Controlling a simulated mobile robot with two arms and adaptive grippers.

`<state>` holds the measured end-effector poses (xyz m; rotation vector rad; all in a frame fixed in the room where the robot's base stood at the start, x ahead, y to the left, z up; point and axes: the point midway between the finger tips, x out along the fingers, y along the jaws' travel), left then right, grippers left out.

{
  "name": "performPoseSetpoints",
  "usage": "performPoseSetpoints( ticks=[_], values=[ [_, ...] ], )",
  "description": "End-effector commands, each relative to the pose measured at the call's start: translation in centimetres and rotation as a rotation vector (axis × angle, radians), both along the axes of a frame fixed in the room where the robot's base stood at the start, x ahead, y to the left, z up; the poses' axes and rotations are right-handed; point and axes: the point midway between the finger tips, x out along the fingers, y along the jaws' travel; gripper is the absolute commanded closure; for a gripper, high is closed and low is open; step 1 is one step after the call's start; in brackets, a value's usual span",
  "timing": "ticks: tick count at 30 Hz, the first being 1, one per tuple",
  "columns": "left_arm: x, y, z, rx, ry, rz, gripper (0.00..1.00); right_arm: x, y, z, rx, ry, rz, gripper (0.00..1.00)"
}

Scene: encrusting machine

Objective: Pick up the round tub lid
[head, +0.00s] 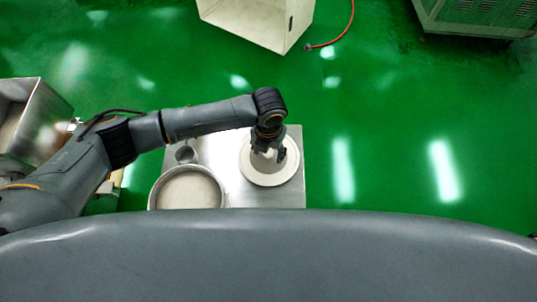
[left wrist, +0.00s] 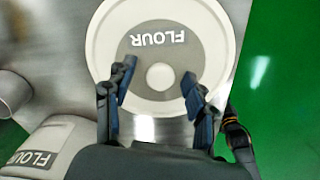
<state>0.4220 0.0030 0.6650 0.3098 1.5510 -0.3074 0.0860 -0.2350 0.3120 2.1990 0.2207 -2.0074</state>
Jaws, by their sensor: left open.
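The round tub lid (head: 270,177) is a pale disc lying flat on the right part of a metal table. In the left wrist view the lid (left wrist: 160,36) has a raised rim, a grey centre with the upside-down word FLOUR and a small round knob. My left gripper (head: 268,153) is over the lid, pointing down. My right gripper is not in view.
A round tub (head: 187,188) stands left of the lid; its FLOUR label (left wrist: 35,155) shows in the left wrist view. A small metal cup (head: 187,154) is behind the tub. The metal table (head: 235,190) ends just right of the lid.

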Motion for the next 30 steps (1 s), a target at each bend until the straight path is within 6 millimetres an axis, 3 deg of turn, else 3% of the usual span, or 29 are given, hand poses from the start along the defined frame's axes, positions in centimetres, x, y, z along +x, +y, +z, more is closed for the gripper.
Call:
performPoseSetpoints(
  ticks=[7,15,25,30],
  values=[
    [0.0,0.0,-0.1,-0.001,-0.002,-0.001,0.47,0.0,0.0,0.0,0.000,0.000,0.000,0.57],
    [0.0,0.0,-0.1,-0.001,-0.002,-0.001,1.00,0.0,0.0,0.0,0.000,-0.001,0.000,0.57],
    [0.1,0.0,0.1,-0.002,-0.001,-0.001,1.00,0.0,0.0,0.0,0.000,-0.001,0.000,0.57],
    [0.2,-0.1,1.2,-0.004,-0.005,-0.002,1.00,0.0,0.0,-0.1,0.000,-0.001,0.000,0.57]
  ],
)
